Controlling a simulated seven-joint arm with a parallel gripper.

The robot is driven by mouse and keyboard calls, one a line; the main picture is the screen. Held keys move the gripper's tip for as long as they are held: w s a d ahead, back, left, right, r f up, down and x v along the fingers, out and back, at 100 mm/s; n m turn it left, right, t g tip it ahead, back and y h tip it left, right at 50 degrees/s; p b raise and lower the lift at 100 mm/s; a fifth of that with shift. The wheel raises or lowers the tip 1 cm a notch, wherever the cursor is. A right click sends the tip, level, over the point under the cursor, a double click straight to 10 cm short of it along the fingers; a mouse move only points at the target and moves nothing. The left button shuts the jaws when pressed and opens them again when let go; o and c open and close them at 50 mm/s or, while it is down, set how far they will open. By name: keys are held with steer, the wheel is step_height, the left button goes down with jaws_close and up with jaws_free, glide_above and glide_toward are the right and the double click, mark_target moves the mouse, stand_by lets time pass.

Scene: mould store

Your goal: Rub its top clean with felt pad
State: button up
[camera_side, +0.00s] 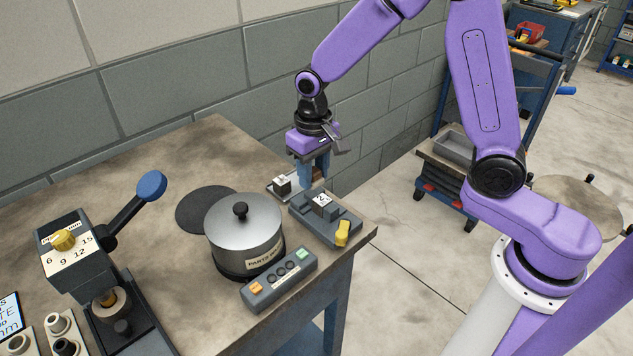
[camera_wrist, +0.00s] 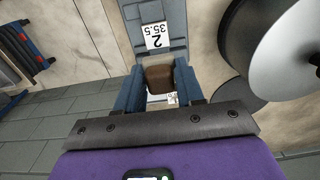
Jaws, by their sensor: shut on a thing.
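My gripper (camera_side: 312,172) points down near the back corner of the bench, its blue fingers shut on the brown felt pad (camera_wrist: 160,78). In the side view the fingers mostly hide the pad. A second small dark block with a pale top (camera_side: 281,184) stands on a small tray (camera_side: 271,190) left of the fingers. Contact under the pad cannot be told.
A lidded metal pot (camera_side: 245,230) stands beside a dark round mat (camera_side: 203,207). A button box (camera_side: 279,280) lies at the bench's front edge. A lever press (camera_side: 75,262) with a blue-knobbed handle stands at left. The wall runs behind the bench. A blue cart (camera_side: 445,190) stands at right.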

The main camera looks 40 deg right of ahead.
steer(key=shift+r, duration=2.75)
